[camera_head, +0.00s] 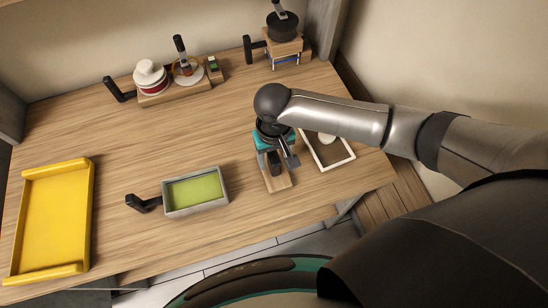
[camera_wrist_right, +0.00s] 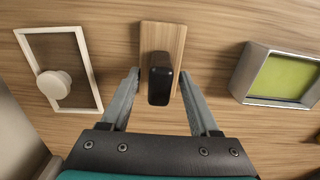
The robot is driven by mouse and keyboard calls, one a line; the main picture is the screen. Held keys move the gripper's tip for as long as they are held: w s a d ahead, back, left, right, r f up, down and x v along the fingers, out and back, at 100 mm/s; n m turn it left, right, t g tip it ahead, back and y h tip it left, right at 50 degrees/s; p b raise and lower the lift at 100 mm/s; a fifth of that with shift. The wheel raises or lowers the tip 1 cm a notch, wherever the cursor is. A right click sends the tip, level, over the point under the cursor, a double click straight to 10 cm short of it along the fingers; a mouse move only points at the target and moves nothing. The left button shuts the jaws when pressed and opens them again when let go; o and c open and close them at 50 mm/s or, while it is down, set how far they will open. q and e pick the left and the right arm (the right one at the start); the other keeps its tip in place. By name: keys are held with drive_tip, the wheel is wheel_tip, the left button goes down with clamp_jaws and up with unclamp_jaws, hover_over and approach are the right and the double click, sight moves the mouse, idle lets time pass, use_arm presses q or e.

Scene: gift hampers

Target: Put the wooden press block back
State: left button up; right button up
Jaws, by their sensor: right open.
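The wooden press block (camera_wrist_right: 162,37) is a flat, light wood board with an upright black handle (camera_wrist_right: 160,85). In the head view the block (camera_head: 279,182) lies on the table near its front edge, partly hidden by my gripper. My right gripper (camera_head: 283,158) is over it, pointing down. In the right wrist view the gripper (camera_wrist_right: 159,76) is open, with one finger on each side of the black handle and a gap on both sides. How far down the fingers reach along the handle is hard to tell. My left gripper is not in view.
A white-framed screen (camera_head: 345,163) with a white knob lies right of the block. A grey box with green filling (camera_head: 195,190) and a yellow tray (camera_head: 52,215) are to the left. Wooden stands (camera_head: 178,100) (camera_head: 285,47) holding tools are at the back. The middle table is clear.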

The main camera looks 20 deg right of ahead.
wheel_tip(320, 180, up, 11)
drive_tip(key=p, duration=0.1)
drive_tip(key=shift+p, duration=0.35)
drive_tip(key=shift+d, duration=0.1)
